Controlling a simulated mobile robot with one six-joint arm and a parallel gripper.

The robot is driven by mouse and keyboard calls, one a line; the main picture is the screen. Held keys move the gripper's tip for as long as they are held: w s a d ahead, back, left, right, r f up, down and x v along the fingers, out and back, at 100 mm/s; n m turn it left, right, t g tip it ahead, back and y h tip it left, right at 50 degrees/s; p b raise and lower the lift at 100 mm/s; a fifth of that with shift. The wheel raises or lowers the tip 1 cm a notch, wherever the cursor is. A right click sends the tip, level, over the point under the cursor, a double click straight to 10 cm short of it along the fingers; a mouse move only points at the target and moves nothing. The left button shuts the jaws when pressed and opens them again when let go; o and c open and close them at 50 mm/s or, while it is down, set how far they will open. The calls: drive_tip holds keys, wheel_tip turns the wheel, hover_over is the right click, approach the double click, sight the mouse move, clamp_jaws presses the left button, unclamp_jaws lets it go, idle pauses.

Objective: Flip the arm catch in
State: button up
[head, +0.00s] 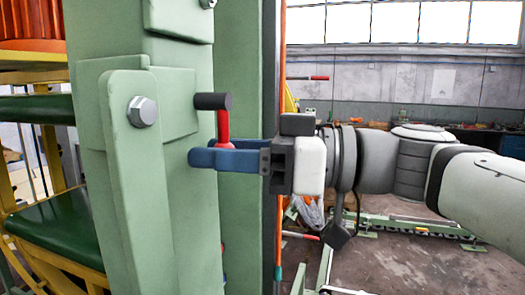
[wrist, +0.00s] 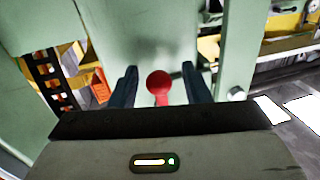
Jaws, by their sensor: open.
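The arm catch is a red lever (head: 223,126) with a dark grey cylindrical end (head: 212,101), beside the green post (head: 180,150) in the head view. The lever stands upright, with the dark end at its top. In the wrist view its round red part (wrist: 158,82) lies between my fingers, with a gap on both sides. My gripper (head: 205,158) has blue fingers, spread open and pointing at the post. It sits level with the lever's lower part, which the fingers partly hide. It also shows in the wrist view (wrist: 160,72).
A large bolt (head: 142,111) sticks out of the green plate left of the catch. A second green column and an orange pole (head: 281,120) stand behind my gripper. Yellow and green shelving (head: 55,235) is at the left. Open floor lies to the right.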

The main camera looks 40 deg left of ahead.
drive_tip(key=b+v, duration=0.2)
drive_tip(key=v, duration=0.5)
drive_tip(key=shift+d+b, duration=0.3)
drive_tip(key=shift+b, duration=0.05)
drive_tip(key=shift+w, duration=0.15)
